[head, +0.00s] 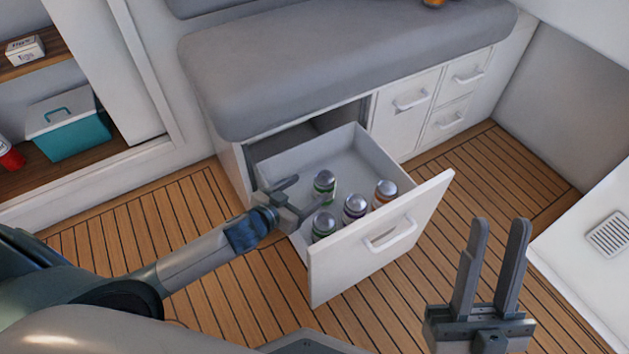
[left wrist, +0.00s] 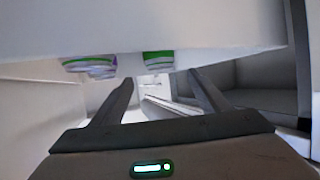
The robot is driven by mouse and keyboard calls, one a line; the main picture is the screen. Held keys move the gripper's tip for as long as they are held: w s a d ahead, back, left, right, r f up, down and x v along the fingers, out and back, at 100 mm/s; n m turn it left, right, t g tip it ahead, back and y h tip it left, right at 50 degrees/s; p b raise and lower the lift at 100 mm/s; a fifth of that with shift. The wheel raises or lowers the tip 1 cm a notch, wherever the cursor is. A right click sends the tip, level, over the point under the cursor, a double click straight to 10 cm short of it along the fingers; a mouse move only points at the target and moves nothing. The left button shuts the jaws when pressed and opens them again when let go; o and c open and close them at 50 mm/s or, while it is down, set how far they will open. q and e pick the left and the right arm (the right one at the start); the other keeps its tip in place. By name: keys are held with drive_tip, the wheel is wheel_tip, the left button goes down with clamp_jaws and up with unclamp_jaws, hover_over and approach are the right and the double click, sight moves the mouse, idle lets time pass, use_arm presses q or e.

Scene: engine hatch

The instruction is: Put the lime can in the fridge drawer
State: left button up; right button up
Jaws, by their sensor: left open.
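Several silver-topped cans stand upright in the open white drawer (head: 383,241). Two have green bands: a rear-left can (head: 325,184) and a front-left can (head: 323,226). I cannot tell which green one is the lime can. A purple-banded can (head: 355,208) and an orange-banded can (head: 385,192) stand to their right. My left gripper (head: 309,190) is open and empty over the drawer's left side, beside the rear-left can. The left wrist view shows its fingers (left wrist: 160,80) apart, near a green-banded can (left wrist: 158,62). My right gripper (head: 499,222) is open and empty, over the floor at right.
A grey-cushioned bench (head: 340,60) overhangs the drawer's back. A closed cabinet (head: 405,110) adjoins the drawer on the right. A teal cooler (head: 70,125) and a red can (head: 10,154) stand on the left shelf. The wooden floor right of the drawer is clear.

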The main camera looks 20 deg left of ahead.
use_arm(q)
drive_tip(key=shift+v, duration=1.15)
use_arm(e)
drive_tip(key=shift+w+a+f+g, duration=0.1)
drive_tip(key=shift+a+f+g, duration=0.3)
drive_tip(key=shift+f, duration=0.15)
use_arm(q)
drive_tip(key=shift+w, duration=0.1)
use_arm(e)
drive_tip(key=shift+c, duration=0.3)
